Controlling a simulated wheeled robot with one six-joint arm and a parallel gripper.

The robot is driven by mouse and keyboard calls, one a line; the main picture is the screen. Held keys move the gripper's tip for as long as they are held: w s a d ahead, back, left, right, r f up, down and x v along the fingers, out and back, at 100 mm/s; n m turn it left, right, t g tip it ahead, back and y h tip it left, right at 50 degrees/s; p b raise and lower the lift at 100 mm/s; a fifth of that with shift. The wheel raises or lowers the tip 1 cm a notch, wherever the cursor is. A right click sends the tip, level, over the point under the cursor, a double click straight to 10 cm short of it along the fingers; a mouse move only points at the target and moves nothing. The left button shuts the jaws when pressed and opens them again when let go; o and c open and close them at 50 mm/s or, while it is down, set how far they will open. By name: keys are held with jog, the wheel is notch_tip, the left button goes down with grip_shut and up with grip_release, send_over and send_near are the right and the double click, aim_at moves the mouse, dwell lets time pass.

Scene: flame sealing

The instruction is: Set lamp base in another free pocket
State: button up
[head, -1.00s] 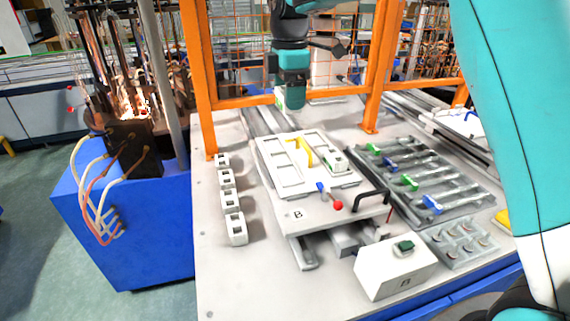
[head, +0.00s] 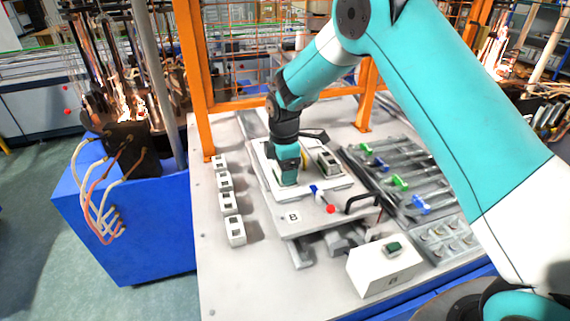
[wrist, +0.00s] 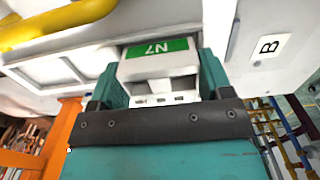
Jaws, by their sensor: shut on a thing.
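My gripper (head: 287,178) is low over the left part of the white pocket plate (head: 325,188). In the wrist view my gripper (wrist: 160,78) has its teal fingers on both sides of a white lamp base (wrist: 158,58) with a green label reading N7. The held lamp base is at or just above the plate; I cannot tell whether it is seated in a pocket. An empty pocket (wrist: 60,71) shows beside it. Another lamp base (head: 328,161) sits in a pocket on the right of the plate.
A yellow clamp part (wrist: 65,22) rises from the plate close to the gripper. A red-knobbed lever (head: 330,209) and black handle (head: 362,202) are at the front. Several white blocks (head: 228,201) line the left. A white button box (head: 383,267) stands front right.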

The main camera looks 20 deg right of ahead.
jog(key=shift+f, duration=0.2)
jog(key=o, duration=0.9)
jog(key=shift+o, duration=0.2)
jog(key=shift+r, duration=0.15)
notch_tip(320, 180, up, 12)
jog(key=b, duration=0.5)
jog(key=s+a+r+m+y, duration=0.2)
jog(key=s+m, duration=0.3)
jog(key=s, duration=1.2)
jog(key=s+a+r+m+y, duration=0.2)
jog(key=s+m, duration=0.4)
jog(key=s, duration=1.1)
jog(key=shift+a+r, duration=0.2)
